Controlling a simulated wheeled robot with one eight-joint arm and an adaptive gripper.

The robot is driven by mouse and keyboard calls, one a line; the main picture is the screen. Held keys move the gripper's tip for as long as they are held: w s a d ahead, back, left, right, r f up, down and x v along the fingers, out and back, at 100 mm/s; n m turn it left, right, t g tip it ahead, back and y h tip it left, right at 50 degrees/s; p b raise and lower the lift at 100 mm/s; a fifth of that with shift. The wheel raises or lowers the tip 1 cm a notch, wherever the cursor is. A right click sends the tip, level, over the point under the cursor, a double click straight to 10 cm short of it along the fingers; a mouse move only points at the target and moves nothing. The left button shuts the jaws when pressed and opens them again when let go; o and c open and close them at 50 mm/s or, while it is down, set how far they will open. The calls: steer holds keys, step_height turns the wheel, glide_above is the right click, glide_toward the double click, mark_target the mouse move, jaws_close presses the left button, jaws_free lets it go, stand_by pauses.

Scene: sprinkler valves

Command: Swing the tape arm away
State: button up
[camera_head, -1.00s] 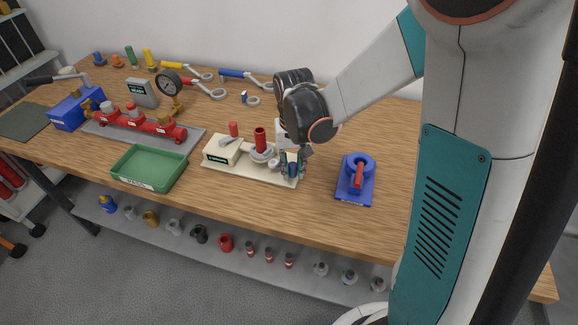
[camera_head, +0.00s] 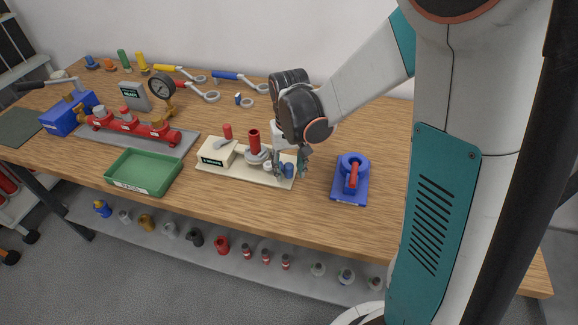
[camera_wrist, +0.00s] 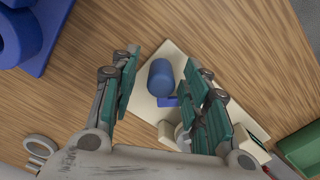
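A cream fixture plate (camera_head: 225,175) lies on the bench and carries a cream box, a red cylinder (camera_head: 254,139) on a grey round seat, and a blue upright post (camera_head: 288,171) at its right end. I cannot tell clearly which part is the tape arm. In the wrist view, the blue post (camera_wrist: 161,77) stands over the cream plate (camera_wrist: 150,105) with a small blue tab below it. My gripper (camera_head: 290,164) is at the plate's right end. In the wrist view, my gripper (camera_wrist: 163,88) is open, its fingers on either side of the post, with visible gaps.
A blue stand with a red lever (camera_head: 351,177) is right of the plate. A green tray (camera_head: 143,187) lies left, with a red valve manifold (camera_head: 128,123) behind it. Wrenches (camera_head: 236,78) lie at the back. Bare bench surrounds the plate's front.

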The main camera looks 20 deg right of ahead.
step_height(320, 180, up, 12)
stand_by(0.7)
stand_by(0.4)
steer(key=s+r+t, duration=0.2)
steer(key=s+t, duration=0.1)
steer(key=s, duration=0.4)
steer(key=s+r+n+t, duration=0.1)
steer(key=s+t, duration=0.3)
steer(key=s, duration=0.4)
steer(key=shift+r+n, duration=0.3)
steer(key=shift+r, duration=0.2)
